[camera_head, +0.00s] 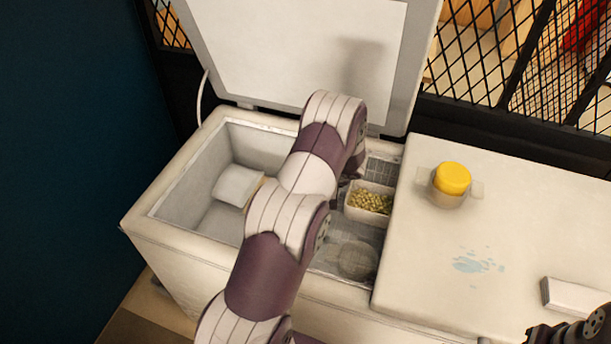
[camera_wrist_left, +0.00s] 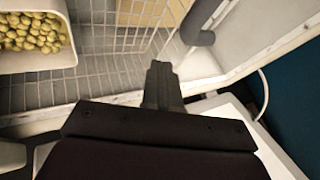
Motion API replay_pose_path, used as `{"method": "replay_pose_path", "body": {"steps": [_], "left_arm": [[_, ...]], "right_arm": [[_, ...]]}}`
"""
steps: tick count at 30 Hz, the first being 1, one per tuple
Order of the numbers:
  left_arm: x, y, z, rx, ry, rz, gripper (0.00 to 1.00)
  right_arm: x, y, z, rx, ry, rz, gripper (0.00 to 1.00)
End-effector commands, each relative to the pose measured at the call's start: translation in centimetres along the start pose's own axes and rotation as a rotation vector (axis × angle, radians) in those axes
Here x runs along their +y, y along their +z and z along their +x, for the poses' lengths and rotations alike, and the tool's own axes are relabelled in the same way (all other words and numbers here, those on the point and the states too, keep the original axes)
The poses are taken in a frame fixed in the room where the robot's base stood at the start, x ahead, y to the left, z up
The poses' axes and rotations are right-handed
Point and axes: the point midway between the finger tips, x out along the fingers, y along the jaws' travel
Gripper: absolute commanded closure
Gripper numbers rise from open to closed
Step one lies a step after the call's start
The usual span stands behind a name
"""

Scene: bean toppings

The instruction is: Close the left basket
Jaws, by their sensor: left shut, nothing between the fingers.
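The left basket reads as the left bay of a white chest (camera_head: 160,215). Its large white lid (camera_head: 300,50) stands raised, leaning back at the rear. In the head view my left arm reaches across the open bay, and its gripper is hidden behind the arm's far links. In the left wrist view my left gripper (camera_wrist_left: 163,85) is shut and empty, close to a wire grid and the white rim (camera_wrist_left: 235,75). A container of green beans (camera_head: 370,200) sits in the bay, right of the arm; it also shows in the left wrist view (camera_wrist_left: 35,35).
The right lid (camera_head: 480,240) is closed, with a yellow-topped jar (camera_head: 452,180) and a white box (camera_head: 575,297) on it. A white block (camera_head: 237,185) lies in the bay's left part. A dark part of my right arm shows at bottom right. Black mesh (camera_head: 520,60) stands behind.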

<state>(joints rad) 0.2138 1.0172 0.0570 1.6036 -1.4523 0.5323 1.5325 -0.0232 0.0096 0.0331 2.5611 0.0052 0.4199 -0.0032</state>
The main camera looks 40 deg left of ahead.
Motion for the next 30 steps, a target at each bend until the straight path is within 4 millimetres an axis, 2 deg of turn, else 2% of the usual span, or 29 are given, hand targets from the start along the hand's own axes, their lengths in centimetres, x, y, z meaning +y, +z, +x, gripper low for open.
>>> {"method": "replay_pose_path", "body": {"steps": [5, 14, 18, 21, 30], "left_arm": [[-0.1, 0.1, 2.8, -0.004, -0.001, -0.001, 1.00], [-0.1, 0.1, 9.4, -0.003, 0.000, 0.000, 1.00], [-2.2, 0.0, 10.3, -0.003, 0.000, 0.000, 1.00], [-3.0, 0.1, 10.8, -0.003, 0.000, 0.001, 1.00], [-3.5, 0.1, 11.3, -0.001, 0.001, 0.002, 1.00]], "right_arm": [[0.0, -0.1, -0.9, 0.000, 0.000, 0.000, 0.57], [0.0, -0.3, -2.0, 0.000, 0.000, 0.000, 0.57], [0.0, -0.4, -3.1, 0.000, 0.000, 0.000, 0.57], [0.0, -0.4, -3.4, 0.000, 0.000, 0.000, 0.57], [0.0, -0.4, -3.4, 0.000, 0.000, 0.000, 0.57]]}}
